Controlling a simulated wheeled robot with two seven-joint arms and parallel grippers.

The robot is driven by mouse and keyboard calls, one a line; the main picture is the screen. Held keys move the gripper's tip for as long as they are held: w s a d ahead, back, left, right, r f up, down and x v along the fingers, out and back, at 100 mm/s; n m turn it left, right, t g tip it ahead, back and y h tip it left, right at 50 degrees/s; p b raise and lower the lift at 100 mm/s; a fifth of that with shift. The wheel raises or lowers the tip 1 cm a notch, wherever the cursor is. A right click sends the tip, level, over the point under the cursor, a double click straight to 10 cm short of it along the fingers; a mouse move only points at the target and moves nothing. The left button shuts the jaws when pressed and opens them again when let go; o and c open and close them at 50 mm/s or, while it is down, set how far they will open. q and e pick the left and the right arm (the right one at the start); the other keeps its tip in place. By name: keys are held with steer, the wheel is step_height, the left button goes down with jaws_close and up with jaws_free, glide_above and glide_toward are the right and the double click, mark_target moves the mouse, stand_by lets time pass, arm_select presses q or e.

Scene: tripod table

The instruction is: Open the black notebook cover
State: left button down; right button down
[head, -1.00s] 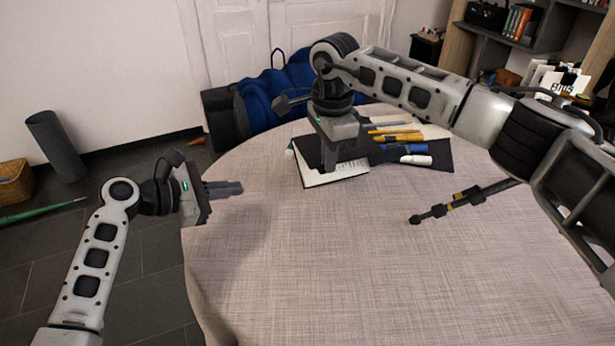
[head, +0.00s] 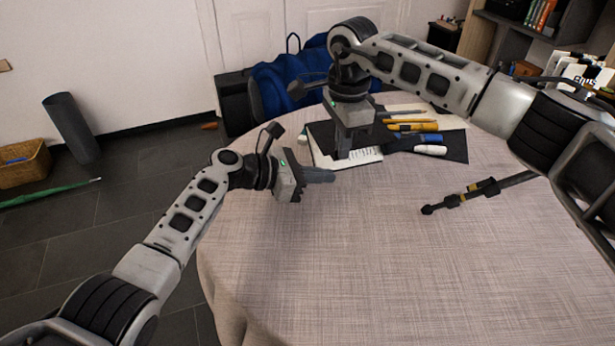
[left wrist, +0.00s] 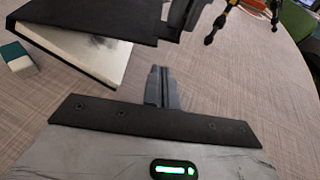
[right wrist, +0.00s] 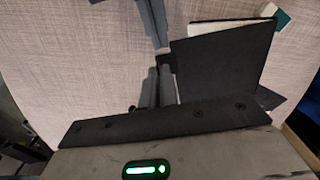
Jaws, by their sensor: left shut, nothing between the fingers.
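The black notebook cover (left wrist: 85,18) is raised at an angle, and white pages (left wrist: 80,48) show beneath it in the left wrist view. In the head view a strip of the pages (head: 364,156) shows, while my right gripper hides part of the cover. My right gripper (head: 343,155) points down at the notebook's near edge, its fingers closed at a corner of the cover (right wrist: 225,62). My left gripper (head: 333,176) is shut and empty. It is low over the table, just in front of the notebook, near the right fingertips but apart from the cover.
Several pens and markers (head: 415,138) lie right of the notebook over dark and light sheets. A white and teal eraser (left wrist: 15,56) lies to its left. A small black tripod (head: 428,209) lies or stands at right. The front tablecloth (head: 400,280) is clear.

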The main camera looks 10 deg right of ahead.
mark_target(336, 157)
arm_select(q)
steer(key=shift+a+r, duration=0.15)
steer(key=shift+r, duration=1.35)
